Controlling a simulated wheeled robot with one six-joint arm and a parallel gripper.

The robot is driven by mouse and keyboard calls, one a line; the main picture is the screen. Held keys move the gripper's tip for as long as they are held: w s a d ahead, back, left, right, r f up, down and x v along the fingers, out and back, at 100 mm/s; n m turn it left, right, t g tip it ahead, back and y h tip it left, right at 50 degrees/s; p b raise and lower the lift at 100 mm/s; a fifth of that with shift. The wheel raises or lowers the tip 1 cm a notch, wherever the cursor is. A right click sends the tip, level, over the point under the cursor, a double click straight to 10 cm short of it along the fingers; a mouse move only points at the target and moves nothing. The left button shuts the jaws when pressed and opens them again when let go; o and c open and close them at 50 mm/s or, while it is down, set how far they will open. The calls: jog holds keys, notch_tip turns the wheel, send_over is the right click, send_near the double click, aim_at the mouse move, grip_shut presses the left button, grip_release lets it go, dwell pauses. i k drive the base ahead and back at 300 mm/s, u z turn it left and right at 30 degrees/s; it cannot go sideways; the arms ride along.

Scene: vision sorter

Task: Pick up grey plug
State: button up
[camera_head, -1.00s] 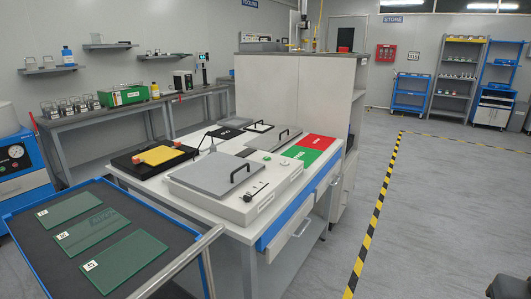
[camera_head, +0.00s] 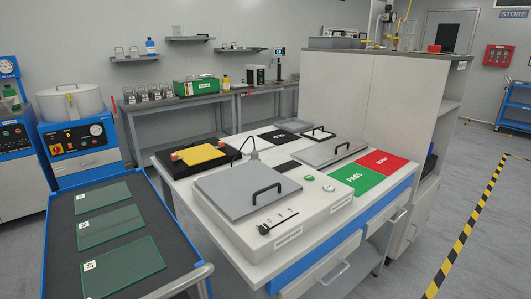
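I cannot make out a grey plug in this view. The white machine (camera_head: 300,228) on the workbench has a grey lid (camera_head: 225,190) with a black handle, shut on its top. A second grey lid (camera_head: 320,153) with a black handle lies behind it. A black tray (camera_head: 232,151) with a yellow block (camera_head: 202,153) and orange parts is at the back left of the bench. Anything under the lids is hidden. My gripper is not in view.
Green PASS (camera_head: 356,180) and red (camera_head: 384,163) areas mark the bench's right side. A blue trolley (camera_head: 174,218) with green plates stands close at left. A tall white cabinet (camera_head: 345,100) stands behind the bench. Open floor (camera_head: 420,240) lies right, with striped tape.

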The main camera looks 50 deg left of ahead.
aim_at(254, 154)
jog(key=u, duration=0.35)
jog(key=i, duration=1)
jog(key=u, duration=1.45)
jog(key=i, duration=0.7)
jog(key=u, duration=0.85)
